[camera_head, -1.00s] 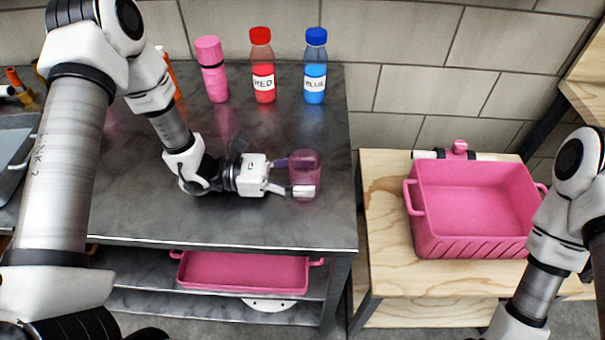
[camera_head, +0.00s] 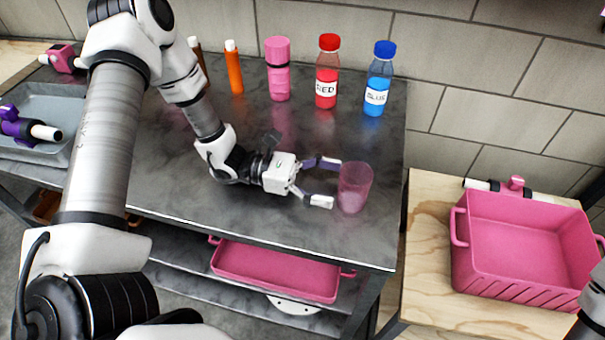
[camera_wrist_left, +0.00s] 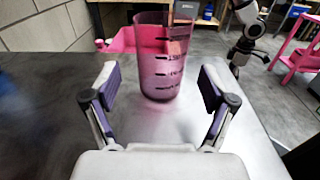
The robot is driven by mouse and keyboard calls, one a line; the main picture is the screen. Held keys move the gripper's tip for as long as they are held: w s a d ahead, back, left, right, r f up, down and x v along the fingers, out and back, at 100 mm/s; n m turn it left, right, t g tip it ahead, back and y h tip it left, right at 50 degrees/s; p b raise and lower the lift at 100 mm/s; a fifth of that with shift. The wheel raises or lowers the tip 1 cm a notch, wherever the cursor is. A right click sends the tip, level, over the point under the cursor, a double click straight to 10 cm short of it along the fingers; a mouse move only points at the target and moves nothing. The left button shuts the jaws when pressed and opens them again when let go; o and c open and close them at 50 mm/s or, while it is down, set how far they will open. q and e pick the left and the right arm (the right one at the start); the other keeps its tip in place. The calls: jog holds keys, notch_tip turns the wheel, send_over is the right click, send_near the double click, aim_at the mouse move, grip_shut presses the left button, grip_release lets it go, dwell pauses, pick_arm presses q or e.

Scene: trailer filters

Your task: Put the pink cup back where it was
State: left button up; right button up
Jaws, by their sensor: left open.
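The pink cup (camera_head: 355,188) is translucent and stands upright on the dark metal table (camera_head: 330,232), near its right end. My left gripper (camera_head: 328,182) is open, just left of the cup, with its fingers pointing at it. In the left wrist view the cup (camera_wrist_left: 166,65) stands ahead of the open fingers (camera_wrist_left: 158,88), with dark markings on its side and a clear gap to each finger. My right gripper is not in view; only a bit of that arm shows at the right edge of the head view.
Behind the cup stand a red bottle (camera_head: 327,75), a blue bottle (camera_head: 378,80), a pink bottle (camera_head: 278,72) and an orange tube (camera_head: 234,68). A pink bin (camera_head: 525,245) sits on the wooden table to the right. A pink tray (camera_head: 275,270) lies on the lower shelf.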

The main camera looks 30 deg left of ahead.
pick_arm(q)
jog(key=v, duration=0.7)
jog(key=shift+s+a+p, duration=0.15)
jog(key=shift+a+p, duration=0.1)
jog(key=shift+p, duration=0.15)
